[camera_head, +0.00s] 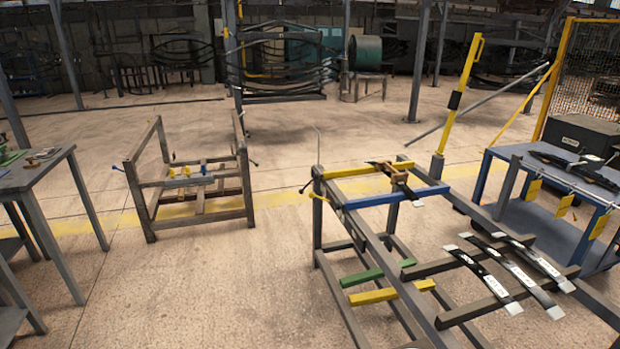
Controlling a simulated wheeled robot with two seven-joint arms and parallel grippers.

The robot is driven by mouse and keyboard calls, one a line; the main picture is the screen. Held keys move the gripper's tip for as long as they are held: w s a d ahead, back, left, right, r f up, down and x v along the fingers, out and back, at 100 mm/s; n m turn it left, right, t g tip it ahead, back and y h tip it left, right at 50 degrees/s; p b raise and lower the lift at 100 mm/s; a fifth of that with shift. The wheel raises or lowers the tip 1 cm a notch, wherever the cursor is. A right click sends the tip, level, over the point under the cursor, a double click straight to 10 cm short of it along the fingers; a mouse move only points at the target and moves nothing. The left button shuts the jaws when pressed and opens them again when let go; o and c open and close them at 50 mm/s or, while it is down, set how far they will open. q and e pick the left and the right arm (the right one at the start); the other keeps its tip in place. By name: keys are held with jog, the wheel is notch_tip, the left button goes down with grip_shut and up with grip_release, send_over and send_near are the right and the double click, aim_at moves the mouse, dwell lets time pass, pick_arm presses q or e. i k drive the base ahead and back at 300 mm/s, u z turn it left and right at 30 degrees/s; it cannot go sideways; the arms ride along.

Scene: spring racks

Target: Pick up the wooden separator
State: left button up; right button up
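A small brown piece that looks like the wooden separator (401,181) sits at the far end of the right-hand metal rack (330,240). It lies tilted between a yellow bar (368,171) and a blue bar (390,199), next to a dark strip. It is too small to tell exactly how it rests. Brownish bars (199,201) also lie low in the left-hand rack (140,200); I cannot tell whether they are separators. Neither of my grippers is in view.
Several dark leaf springs with white labels (520,274) lie across the right rack. A blue table (560,230) stands at the right, beside a yellow post (460,95). A grey table (35,175) stands at the left. The floor between the racks (235,290) is clear.

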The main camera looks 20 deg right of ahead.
aim_at(397, 177)
jog(key=u, duration=2.35)
jog(key=i, duration=0.1)
jog(key=z, duration=1.55)
jog(key=i, duration=2.3)
jog(key=z, duration=0.7)
jog(key=i, duration=1.75)
jog(key=z, duration=1.1)
